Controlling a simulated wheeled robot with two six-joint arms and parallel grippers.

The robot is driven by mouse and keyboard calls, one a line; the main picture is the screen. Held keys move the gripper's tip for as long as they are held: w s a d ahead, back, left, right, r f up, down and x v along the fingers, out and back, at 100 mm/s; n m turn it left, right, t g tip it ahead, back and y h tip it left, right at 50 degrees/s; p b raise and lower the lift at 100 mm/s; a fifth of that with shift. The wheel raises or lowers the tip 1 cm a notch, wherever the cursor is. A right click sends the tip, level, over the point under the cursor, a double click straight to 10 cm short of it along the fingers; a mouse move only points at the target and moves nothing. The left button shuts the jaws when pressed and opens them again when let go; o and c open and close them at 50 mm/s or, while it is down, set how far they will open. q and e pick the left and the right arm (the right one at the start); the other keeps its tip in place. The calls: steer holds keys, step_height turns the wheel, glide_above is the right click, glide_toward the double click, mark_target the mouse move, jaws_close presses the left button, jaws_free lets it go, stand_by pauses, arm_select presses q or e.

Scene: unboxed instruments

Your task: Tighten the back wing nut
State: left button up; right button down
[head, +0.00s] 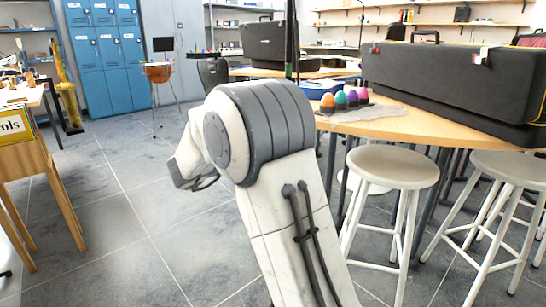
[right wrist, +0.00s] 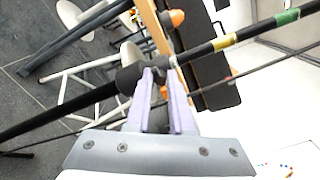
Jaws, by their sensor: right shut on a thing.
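In the right wrist view my right gripper (right wrist: 157,76) has its two purple fingers closed at a dark joint (right wrist: 130,77) on a long black pole (right wrist: 195,54). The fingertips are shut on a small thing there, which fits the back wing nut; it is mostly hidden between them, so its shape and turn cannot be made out. The pole crosses the view at a slant and carries yellow and green bands. In the head view a black upright pole (head: 290,40) rises behind my arm, which hides its lower part. My right gripper cannot be made out there. My left gripper is not in view.
A wooden table (head: 400,125) at right holds a black case (head: 450,85) and several coloured eggs (head: 351,98). White stools (head: 392,167) stand before it. A wooden stand (head: 30,160) is at left, blue lockers (head: 105,60) at the back. The floor at left centre is clear.

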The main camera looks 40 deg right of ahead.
steer(key=shift+w+a+f+m+b, duration=0.1)
steer(key=shift+w+f+m+b, duration=0.1)
steer(key=shift+m+b, duration=0.6)
steer(key=c, duration=0.8)
jaws_free()
steer(key=shift+o, duration=0.2)
steer(key=shift+s+r, duration=0.1)
steer(key=shift+r, duration=0.05)
